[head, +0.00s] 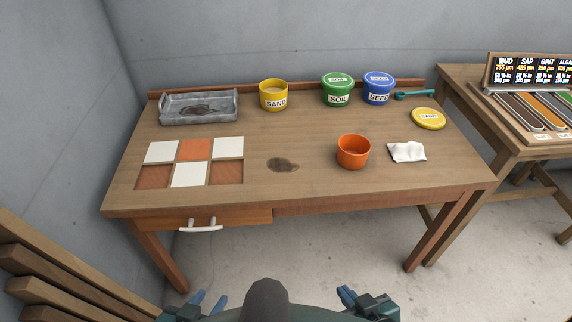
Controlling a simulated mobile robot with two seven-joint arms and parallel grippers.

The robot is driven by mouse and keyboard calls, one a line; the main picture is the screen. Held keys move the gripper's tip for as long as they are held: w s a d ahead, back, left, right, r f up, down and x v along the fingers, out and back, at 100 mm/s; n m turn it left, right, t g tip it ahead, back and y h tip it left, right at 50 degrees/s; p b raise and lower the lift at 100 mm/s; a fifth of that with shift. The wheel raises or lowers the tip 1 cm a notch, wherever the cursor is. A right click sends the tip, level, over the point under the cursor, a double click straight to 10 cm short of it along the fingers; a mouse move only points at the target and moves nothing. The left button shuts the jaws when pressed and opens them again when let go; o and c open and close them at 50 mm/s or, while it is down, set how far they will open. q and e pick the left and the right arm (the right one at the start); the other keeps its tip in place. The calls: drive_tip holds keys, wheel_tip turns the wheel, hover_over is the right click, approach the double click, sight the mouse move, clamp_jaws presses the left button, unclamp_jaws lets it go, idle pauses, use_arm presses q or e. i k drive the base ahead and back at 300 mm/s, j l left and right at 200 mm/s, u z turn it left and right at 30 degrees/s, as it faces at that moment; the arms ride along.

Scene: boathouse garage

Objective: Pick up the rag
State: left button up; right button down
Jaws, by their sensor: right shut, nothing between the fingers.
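The rag (407,152) is a small white crumpled cloth. It lies flat on the right part of the wooden workbench (310,190), just right of an orange pot (353,152). My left gripper (208,302) is at the bottom edge of the view, with its blue fingers apart and nothing seen between them. My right gripper (348,294) is also low in the view, shut and empty. Both grippers are in front of the bench, well away from the rag.
Behind the rag lie a yellow lid (428,118) and a teal scoop (414,95). Green (338,90), blue (378,88) and yellow (273,95) tubs line the back. A grey tray (199,107), tiles (188,174) and a dark stain (283,165) are further left. The drawer (200,219) is shut.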

sight(410, 151)
drive_tip(key=l+u, duration=0.1)
drive_tip(key=u, duration=0.5)
drive_tip(key=l+u, duration=0.4)
drive_tip(key=k+l+u, duration=0.2)
drive_tip(key=l+u, duration=0.2)
drive_tip(key=l, duration=0.15)
drive_tip(key=k+l+u, duration=0.1)
drive_tip(key=l, duration=0.25)
drive_tip(key=k+l+u, duration=0.1)
drive_tip(key=l, duration=0.2)
drive_tip(key=k+l+u, duration=0.1)
drive_tip(key=k+l, duration=0.15)
drive_tip(key=l, duration=0.1)
